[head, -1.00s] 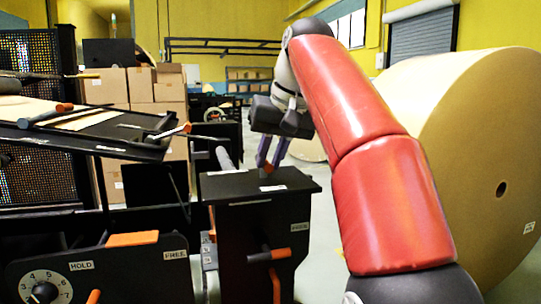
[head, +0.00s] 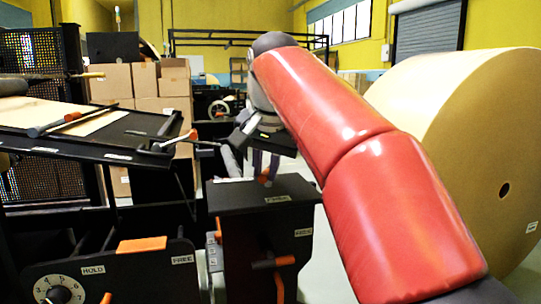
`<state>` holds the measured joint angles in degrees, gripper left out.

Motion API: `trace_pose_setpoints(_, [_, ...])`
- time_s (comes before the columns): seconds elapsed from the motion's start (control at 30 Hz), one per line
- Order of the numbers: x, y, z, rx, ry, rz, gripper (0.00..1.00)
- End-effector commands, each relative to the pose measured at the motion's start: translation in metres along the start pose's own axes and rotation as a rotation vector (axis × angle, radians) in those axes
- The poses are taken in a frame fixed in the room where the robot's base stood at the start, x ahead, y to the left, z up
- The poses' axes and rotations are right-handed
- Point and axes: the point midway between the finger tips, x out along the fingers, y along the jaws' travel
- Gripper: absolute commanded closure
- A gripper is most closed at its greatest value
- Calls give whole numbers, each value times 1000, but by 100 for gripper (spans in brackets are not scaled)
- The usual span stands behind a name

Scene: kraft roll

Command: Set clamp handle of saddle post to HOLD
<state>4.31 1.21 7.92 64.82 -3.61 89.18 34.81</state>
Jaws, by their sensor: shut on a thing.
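The black post (head: 262,225) stands at centre, with an orange-tipped handle (head: 265,178) on its flat top. I take this for the saddle post and its clamp handle. My gripper (head: 263,170) points down at the top, its fingers shut on the orange handle. The fingers and wrist hide most of the handle, so its exact angle is unclear. A small label (head: 277,199) lies on the near part of the top, too small to read surely. Another pale strip lies at the top's left edge.
An orange lever (head: 272,263) is on the post's front, near a FREE label (head: 303,233). At left, a black panel has a dial, an orange handle (head: 142,244) and HOLD and FREE labels. A tilted tray (head: 90,140) stands above it. A big kraft roll (head: 470,130) fills the right.

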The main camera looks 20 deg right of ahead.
Motion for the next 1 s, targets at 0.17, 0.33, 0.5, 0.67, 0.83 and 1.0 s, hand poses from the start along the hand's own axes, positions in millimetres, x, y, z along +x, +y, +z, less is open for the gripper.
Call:
trace_pose_setpoints(0.17, [-3, -8, 0, 148, 33, 63, 100])
trace_pose_setpoints(0.33, [0, -14, 0, 293, 65, 123, 100])
trace_pose_setpoints(0.5, [3, -19, -1, 441, 97, 183, 100])
trace_pose_setpoints(0.67, [5, -23, -3, 579, 127, 238, 100])
trace_pose_setpoints(0.83, [7, -27, -5, 711, 155, 293, 100])
trace_pose_setpoints(1.0, [9, -30, -7, 822, 179, 338, 100])
